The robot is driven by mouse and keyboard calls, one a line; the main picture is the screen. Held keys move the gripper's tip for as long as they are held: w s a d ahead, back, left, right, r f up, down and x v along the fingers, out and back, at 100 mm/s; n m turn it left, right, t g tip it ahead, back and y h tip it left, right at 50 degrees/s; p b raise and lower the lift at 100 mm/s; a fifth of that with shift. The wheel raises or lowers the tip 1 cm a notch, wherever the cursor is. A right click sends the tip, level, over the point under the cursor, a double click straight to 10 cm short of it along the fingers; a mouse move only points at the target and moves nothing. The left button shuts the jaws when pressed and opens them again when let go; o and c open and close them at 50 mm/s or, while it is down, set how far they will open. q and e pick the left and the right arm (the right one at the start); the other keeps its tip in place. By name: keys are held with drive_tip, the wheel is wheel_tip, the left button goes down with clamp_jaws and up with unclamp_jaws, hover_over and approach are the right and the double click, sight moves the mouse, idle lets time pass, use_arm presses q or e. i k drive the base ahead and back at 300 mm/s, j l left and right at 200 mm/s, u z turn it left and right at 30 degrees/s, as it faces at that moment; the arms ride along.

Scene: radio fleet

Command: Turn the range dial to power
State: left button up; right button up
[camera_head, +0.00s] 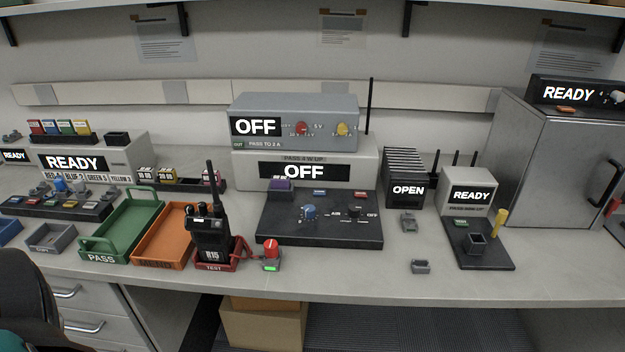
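A black test panel (320,235) lies on the bench at the centre, in front of a grey box whose display (305,171) reads OFF. The panel carries a blue dial (309,213) on its left and a black dial (353,214) on its right. The words AIR and OFF stand on either side of the black dial. The label of the blue dial is too small to read, and I cannot tell which dial is the range dial or exactly where either points. Neither of my grippers shows in the view.
A radio (211,235) stands upright in a red TEST cradle, left of the panel. A small stand with a red knob (271,250) sits at the panel's front left corner. Orange (165,233) and green (125,222) trays lie further left.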

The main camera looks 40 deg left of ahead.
sight(354, 211)
drive_tip(key=i+l, duration=0.3)
drive_tip(key=i+l+u, duration=0.15)
drive_tip(key=u, duration=1.95)
drive_tip(key=i+l, duration=0.05)
